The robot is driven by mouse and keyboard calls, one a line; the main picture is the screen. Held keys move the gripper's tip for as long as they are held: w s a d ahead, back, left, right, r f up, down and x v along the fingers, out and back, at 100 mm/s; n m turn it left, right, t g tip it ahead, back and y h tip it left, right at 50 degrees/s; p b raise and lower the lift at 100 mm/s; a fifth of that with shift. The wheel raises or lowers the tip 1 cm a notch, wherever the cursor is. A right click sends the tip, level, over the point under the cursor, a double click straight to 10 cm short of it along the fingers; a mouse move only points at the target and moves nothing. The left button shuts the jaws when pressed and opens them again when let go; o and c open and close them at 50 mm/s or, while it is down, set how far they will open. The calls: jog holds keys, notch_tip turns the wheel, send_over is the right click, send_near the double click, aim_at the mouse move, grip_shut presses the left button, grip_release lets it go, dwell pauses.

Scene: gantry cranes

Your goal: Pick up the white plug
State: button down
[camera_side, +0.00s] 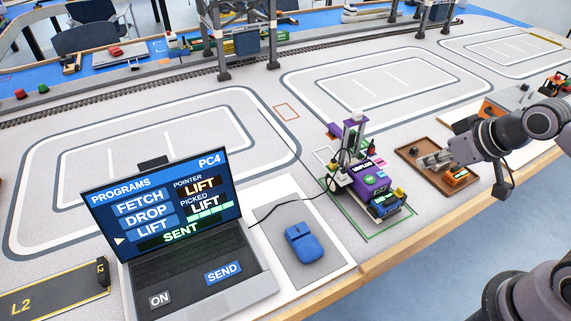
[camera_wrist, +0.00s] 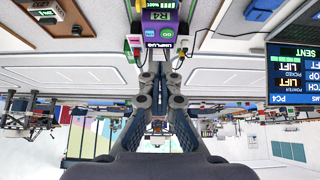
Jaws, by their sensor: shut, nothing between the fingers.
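I cannot make out the white plug clearly in either view. A black cable (camera_side: 285,217) runs from the laptop to a purple machine (camera_side: 370,178) marked UNPLUG. The cable's end at the machine is too small to read. In the wrist view the purple machine (camera_wrist: 160,28) stands just beyond the fingertips, and the cable loops beside it. My gripper (camera_side: 424,161) is shut and empty. It is right of the machine, apart from it, over a brown tray (camera_side: 408,154). In the wrist view the fingertips of my gripper (camera_wrist: 160,70) are close together.
The tray holds an orange device (camera_side: 456,176). A laptop (camera_side: 180,225) reading SENT and a blue mouse (camera_side: 302,244) are left of the machine. Gantry cranes (camera_side: 245,40) stand behind along a track. The table's front edge (camera_side: 420,235) runs close to the machine.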

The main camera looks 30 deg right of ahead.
jog(key=c, duration=1.5)
grip_release()
jog(key=m+g, duration=0.7)
jog(key=m, duration=1.1)
send_over(345, 170)
notch_tip(345, 170, down, 3)
jog(key=shift+f, duration=5.45)
